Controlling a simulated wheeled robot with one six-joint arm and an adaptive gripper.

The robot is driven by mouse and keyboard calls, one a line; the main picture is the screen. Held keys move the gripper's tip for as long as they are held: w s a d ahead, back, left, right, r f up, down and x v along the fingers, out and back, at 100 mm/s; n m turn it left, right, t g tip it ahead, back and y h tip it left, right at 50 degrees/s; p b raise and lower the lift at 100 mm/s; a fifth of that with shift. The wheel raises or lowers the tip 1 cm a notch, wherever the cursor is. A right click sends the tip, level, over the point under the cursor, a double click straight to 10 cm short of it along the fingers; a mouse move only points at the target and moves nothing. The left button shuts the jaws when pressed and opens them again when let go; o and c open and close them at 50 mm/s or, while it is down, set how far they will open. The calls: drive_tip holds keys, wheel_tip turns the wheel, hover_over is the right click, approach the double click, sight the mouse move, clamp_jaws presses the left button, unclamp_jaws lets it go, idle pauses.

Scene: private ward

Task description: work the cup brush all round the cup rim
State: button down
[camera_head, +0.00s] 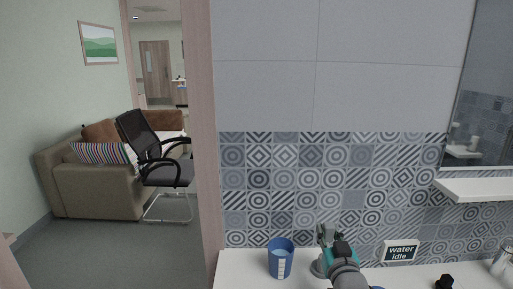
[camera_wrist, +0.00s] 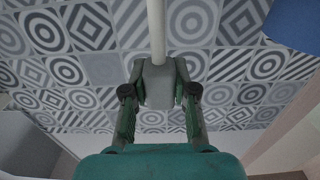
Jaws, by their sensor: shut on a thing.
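A blue cup (camera_head: 280,258) with a white marked strip stands upright on the white counter in the head view. A blue surface (camera_wrist: 296,24) at the top right of the wrist view looks like part of this cup. My gripper (camera_head: 328,236) is just right of the cup, apart from it. In the wrist view my gripper (camera_wrist: 159,78) is shut on the grey grip of the cup brush (camera_wrist: 158,88). The brush's white rod (camera_wrist: 156,28) runs off the top edge, so its head is out of that view. The cup's inside is mostly hidden.
The white counter (camera_head: 238,270) runs along a patterned tile wall. A "water idle" sign (camera_head: 400,251) stands right of my arm, with a small black object (camera_head: 444,282) and a metallic item (camera_head: 501,261) further right. A white shelf (camera_head: 475,190) juts out above.

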drive_tip(key=shift+r, duration=3)
drive_tip(key=shift+s, duration=0.1)
